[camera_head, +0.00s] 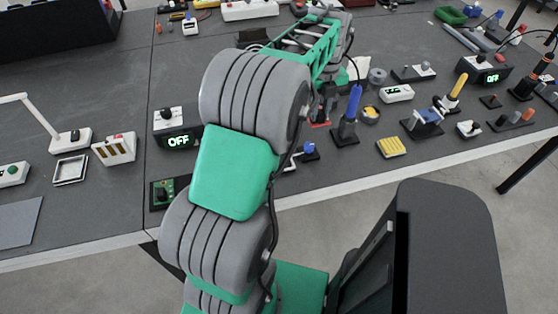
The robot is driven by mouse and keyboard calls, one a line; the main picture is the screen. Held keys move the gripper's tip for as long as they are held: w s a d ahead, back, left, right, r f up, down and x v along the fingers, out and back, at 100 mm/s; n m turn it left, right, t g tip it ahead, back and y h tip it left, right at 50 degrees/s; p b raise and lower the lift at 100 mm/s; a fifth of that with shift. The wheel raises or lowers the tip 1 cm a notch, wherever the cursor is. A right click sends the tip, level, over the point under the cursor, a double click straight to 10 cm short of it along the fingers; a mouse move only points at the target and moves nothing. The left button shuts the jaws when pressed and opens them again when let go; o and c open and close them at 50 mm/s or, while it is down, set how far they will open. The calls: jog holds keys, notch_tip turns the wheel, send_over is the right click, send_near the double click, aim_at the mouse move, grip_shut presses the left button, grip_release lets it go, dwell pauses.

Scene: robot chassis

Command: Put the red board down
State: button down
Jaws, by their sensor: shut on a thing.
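The red board (320,124) shows only as a small red edge low beside my arm, just left of the blue-handled tool. Most of it is hidden. My gripper (326,104) is at the far end of the arm, over the table, and is largely covered by my own arm links. It is shut on the red board. I cannot tell whether the board touches the tabletop.
The grey table (108,195) is crowded. A blue-handled screwdriver in a stand (350,115) is close on the right. A black OFF display (178,138) stands left of my arm.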

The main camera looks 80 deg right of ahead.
jog(key=w+a+f, duration=0.3)
jog(key=w+a+f+p, duration=0.1)
jog(key=w+a+f, duration=0.2)
jog(key=f, duration=0.1)
jog(key=w+a+f, duration=0.3)
jog(key=f, duration=0.1)
jog(key=shift+w+f, duration=0.15)
jog(key=shift+f, duration=0.05)
jog(key=shift+d+f, duration=0.1)
jog(key=shift+f, duration=0.25)
jog(key=shift+f, duration=0.2)
jog(key=c, duration=1.3)
grip_release()
jog(key=shift+r, duration=0.1)
